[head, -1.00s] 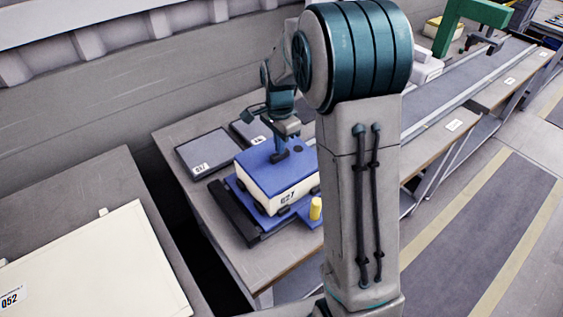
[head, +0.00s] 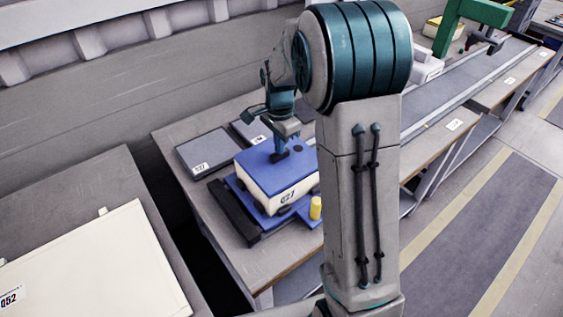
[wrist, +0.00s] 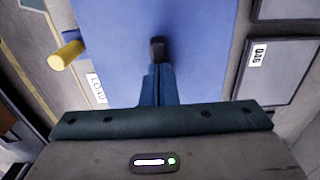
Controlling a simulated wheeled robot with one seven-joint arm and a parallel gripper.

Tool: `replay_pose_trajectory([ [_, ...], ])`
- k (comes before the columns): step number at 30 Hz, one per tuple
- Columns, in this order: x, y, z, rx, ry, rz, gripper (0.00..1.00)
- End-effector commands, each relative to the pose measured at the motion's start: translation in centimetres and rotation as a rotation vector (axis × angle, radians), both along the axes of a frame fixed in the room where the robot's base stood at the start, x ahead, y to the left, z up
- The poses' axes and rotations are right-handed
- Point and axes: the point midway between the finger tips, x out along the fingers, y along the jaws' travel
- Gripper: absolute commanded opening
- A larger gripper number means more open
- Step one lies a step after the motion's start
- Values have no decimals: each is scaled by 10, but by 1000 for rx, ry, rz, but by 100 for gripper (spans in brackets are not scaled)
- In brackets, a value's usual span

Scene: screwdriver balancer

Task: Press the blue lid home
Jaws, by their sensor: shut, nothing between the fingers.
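In the wrist view the lid (wrist: 200,50) fills the middle of the picture. My gripper (head: 279,156) points down at the lid, its fingers closed together with nothing between them. In the wrist view the dark fingertips (wrist: 157,50) are over the lid's surface and seem to touch it. Whether the lid is fully seated on the box cannot be told.
A yellow peg (head: 315,208) stands at the fixture's front corner. A black bar (head: 233,213) lies along its left side. Grey labelled plates (head: 205,152) lie behind. A conveyor (head: 455,95) runs to the right. A cream panel (head: 95,270) lies on the left bench.

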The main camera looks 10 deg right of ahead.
Motion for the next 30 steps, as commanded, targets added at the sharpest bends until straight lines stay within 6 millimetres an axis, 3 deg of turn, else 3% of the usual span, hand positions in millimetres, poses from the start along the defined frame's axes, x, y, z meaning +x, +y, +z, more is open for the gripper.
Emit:
replay_pose_trajectory([
  [14,-1,0,-2,0,2,0,0],
  [30,0,0,39,1,1,0,0],
])
